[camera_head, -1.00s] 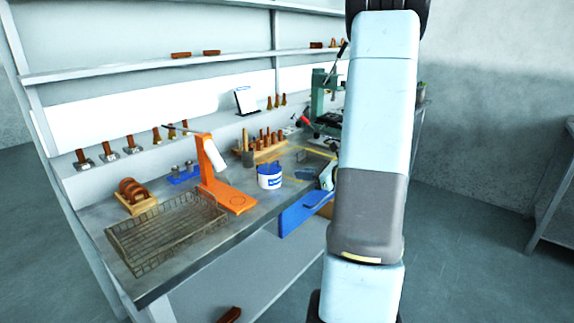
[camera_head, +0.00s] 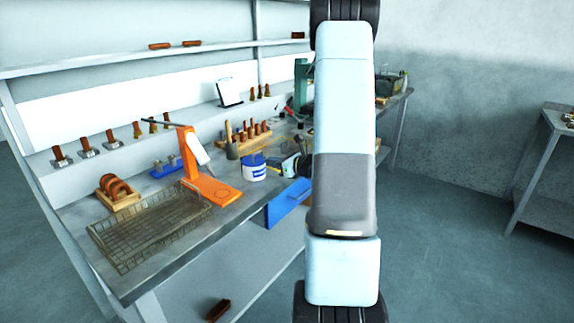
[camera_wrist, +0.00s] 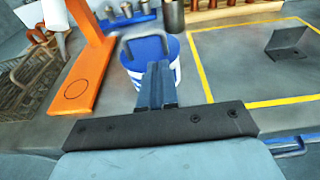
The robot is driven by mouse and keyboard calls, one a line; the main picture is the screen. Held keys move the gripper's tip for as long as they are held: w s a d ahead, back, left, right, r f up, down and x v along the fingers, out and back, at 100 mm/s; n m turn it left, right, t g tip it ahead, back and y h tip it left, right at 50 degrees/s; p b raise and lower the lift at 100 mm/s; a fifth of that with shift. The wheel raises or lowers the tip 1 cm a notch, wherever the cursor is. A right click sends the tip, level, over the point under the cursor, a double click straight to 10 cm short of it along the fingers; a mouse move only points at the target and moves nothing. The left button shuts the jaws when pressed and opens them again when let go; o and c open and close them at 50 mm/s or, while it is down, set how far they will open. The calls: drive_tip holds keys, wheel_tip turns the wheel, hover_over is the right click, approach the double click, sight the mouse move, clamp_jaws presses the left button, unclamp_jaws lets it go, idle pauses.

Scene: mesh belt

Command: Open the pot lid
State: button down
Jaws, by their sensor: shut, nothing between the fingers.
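The pot (camera_head: 254,172) is a small white tub with blue markings, standing upright on the grey bench. Its blue lid (camera_head: 255,159) is on top; the lid also shows in the wrist view (camera_wrist: 143,49), with a thin grey loop handle. My gripper (camera_wrist: 156,66) is shut and empty in the wrist view. Its fingers point at the lid and overlap the near part of the pot in the picture. I cannot tell whether they touch it. In the head view my arm hides most of the area right of the pot.
An orange stand (camera_head: 211,187) and a wire basket (camera_head: 150,232) are left of the pot. A wooden rack of tools (camera_head: 250,140) stands behind it. A yellow-taped rectangle (camera_wrist: 258,103) lies to its right, with a dark bracket (camera_wrist: 290,42) inside. A blue drawer front (camera_head: 287,207) juts from the bench edge.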

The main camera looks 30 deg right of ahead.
sight(253, 156)
drive_tip(key=shift+w+a+r, duration=0.25)
drive_tip(key=shift+w+r, duration=0.25)
drive_tip(key=shift+w, duration=0.05)
drive_tip(key=shift+w+a+r, duration=0.2)
drive_tip(key=shift+w+r, duration=0.3)
drive_tip(key=shift+w, duration=0.05)
